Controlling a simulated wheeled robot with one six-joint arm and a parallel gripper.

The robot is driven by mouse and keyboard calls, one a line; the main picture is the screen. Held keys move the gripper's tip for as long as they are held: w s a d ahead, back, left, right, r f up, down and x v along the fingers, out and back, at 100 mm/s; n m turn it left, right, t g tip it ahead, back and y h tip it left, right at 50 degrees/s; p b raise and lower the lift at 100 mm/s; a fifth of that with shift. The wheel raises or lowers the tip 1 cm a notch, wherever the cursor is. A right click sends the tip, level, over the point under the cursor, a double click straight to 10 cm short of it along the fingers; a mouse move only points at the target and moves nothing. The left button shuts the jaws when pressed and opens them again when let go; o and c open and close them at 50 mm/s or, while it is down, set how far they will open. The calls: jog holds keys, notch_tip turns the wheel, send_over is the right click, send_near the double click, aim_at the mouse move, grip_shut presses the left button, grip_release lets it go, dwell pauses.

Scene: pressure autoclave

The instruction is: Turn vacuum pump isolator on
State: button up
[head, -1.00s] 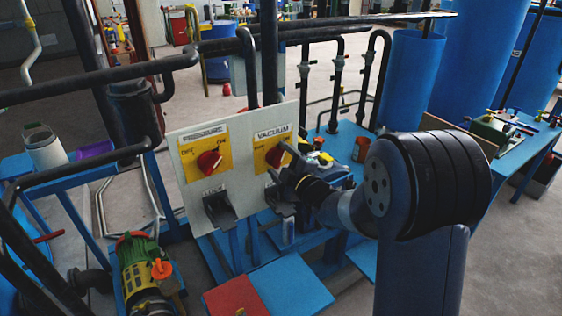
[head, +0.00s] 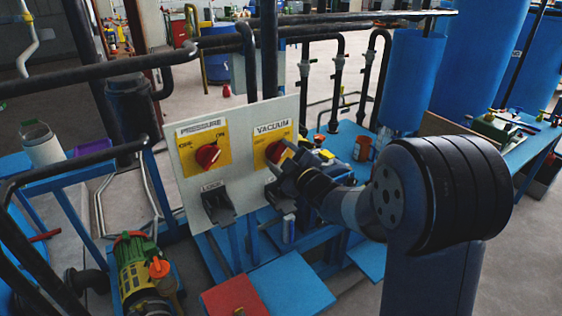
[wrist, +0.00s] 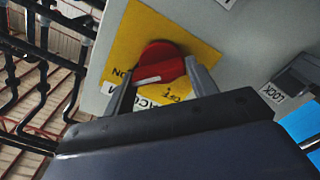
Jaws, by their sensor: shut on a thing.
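The vacuum isolator is a red rotary knob (head: 274,152) on a yellow plate under the label VACUUM, on the right half of a pale panel (head: 230,118). In the wrist view the red knob (wrist: 158,66) sits between the two fingers of my gripper (wrist: 157,80), which are shut on it. A white mark on the knob shows in the wrist view, with ON at its left and OFF below right. In the head view my gripper (head: 282,160) hides part of the knob and plate.
A matching red PRESSURE knob (head: 207,156) is on the panel's left half. Black lock brackets (head: 218,204) stick out below it. Black pipes (head: 250,70) run over and behind the panel. A green and yellow pump (head: 138,270) stands at lower left.

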jog(key=shift+r+m, duration=0.1)
jog(key=shift+m, duration=0.2)
jog(key=o, duration=0.9)
jog(key=shift+o, duration=0.2)
jog(key=b+v, duration=0.2)
jog(key=v, duration=0.8)
jog(key=shift+s+d, duration=0.3)
jog(key=shift+d, duration=0.05)
jog(key=shift+w, duration=0.1)
jog(key=p+x, duration=0.2)
jog(key=x, duration=0.9)
jog(key=shift+a, duration=0.15)
jog(key=shift+n+p, duration=0.3)
jog(key=shift+n, duration=0.3)
